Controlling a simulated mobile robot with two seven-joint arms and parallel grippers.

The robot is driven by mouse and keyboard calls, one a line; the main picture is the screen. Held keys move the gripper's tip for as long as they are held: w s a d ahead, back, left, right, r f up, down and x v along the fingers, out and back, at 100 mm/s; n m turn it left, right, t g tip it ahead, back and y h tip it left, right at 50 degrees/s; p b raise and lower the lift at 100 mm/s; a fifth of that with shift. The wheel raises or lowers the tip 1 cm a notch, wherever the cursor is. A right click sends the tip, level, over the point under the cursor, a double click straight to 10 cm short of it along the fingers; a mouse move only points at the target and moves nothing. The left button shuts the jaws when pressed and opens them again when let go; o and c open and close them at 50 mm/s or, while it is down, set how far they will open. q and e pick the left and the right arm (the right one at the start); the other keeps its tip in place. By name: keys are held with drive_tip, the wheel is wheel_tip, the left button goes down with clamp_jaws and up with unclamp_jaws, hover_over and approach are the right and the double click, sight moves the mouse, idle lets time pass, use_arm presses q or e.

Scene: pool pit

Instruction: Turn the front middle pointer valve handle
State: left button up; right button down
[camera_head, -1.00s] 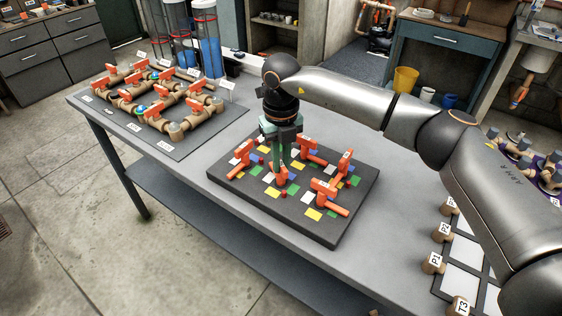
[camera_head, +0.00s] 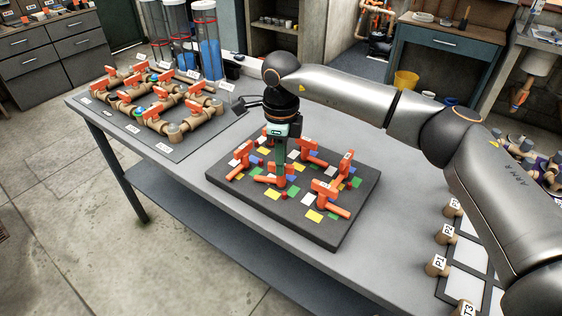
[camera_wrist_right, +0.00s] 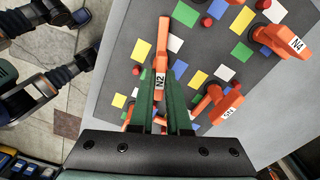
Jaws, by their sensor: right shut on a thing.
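The front middle pointer handle (camera_head: 265,180) is orange and sits near the front edge of the dark valve board (camera_head: 340,232). Its arm points left in the head view. In the wrist view the handle (camera_wrist_right: 163,42) carries the label N2 and its arm points away from my gripper. My right gripper (camera_head: 281,176) reaches down from above, its green fingers around the handle's hub. The wrist view shows the two fingers (camera_wrist_right: 162,82) on either side of the N2 handle, shut on it. The fingers partly hide the hub. My left gripper does not show.
Other orange handles stand close by: one at left (camera_head: 241,160), one behind (camera_head: 306,150) and one at front right (camera_head: 330,197). Coloured patches and small red knobs lie between them. A pipe board (camera_head: 190,146) is on the table's left, and a labelled peg panel (camera_head: 465,252) on its right.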

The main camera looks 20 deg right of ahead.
drive_tip(key=n, duration=1.3)
drive_tip(key=shift+b, duration=0.35)
drive_tip(key=shift+n, duration=0.4)
drive_tip(key=c, duration=0.9)
unclamp_jaws()
drive_tip(key=shift+r, duration=0.1)
wheel_tip(320, 180, up, 12)
drive_tip(key=shift+r, duration=0.2)
